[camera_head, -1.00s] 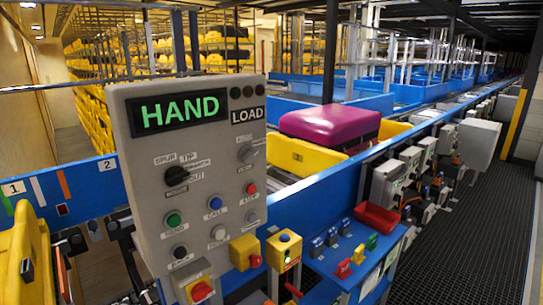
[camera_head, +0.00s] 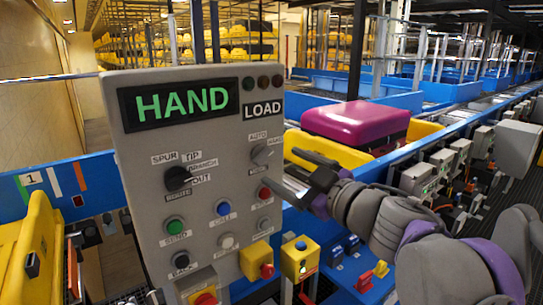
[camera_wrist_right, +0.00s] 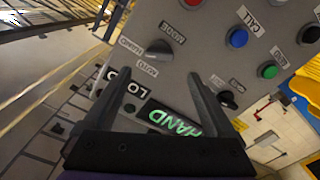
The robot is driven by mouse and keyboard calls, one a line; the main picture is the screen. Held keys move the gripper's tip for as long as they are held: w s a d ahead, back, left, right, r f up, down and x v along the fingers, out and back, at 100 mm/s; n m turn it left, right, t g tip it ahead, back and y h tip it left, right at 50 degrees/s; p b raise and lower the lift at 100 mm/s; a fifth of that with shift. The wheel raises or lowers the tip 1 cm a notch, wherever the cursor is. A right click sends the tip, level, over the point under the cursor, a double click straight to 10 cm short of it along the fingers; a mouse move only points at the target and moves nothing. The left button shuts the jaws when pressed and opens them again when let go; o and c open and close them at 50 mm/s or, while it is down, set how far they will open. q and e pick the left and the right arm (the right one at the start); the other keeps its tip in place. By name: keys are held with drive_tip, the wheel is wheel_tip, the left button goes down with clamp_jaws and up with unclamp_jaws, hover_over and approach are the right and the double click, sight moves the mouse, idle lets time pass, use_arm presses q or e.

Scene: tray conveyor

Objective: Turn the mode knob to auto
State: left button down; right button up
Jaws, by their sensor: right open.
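The grey control panel (camera_head: 140,180) stands upright at centre-left in the head view, with a green HAND display (camera_head: 182,103). The mode knob (camera_head: 262,154) is at the panel's upper right, below the LOAD label, with AUTO above it and a second label to its right. In the right wrist view the mode knob (camera_wrist_right: 158,48) appears upside down, dark, with its labels beside it. My right gripper (camera_head: 281,170) is open and empty just right of the knob, apart from it. Its fingers (camera_wrist_right: 153,66) spread in front of the panel. My left gripper is out of view.
A black selector knob (camera_head: 177,178) with SPUR, TIP and OUT labels is at the panel's left. Blue (camera_head: 223,208), green (camera_head: 175,226) and red (camera_head: 264,192) buttons are close below. A yellow box (camera_head: 300,258) stands at lower right. A magenta case (camera_head: 355,122) lies in a yellow tray behind.

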sight(266, 157)
drive_tip(key=x, duration=0.7)
drive_tip(key=shift+w+p, duration=0.2)
drive_tip(key=shift+p, duration=0.15)
drive_tip(key=c, duration=1.4)
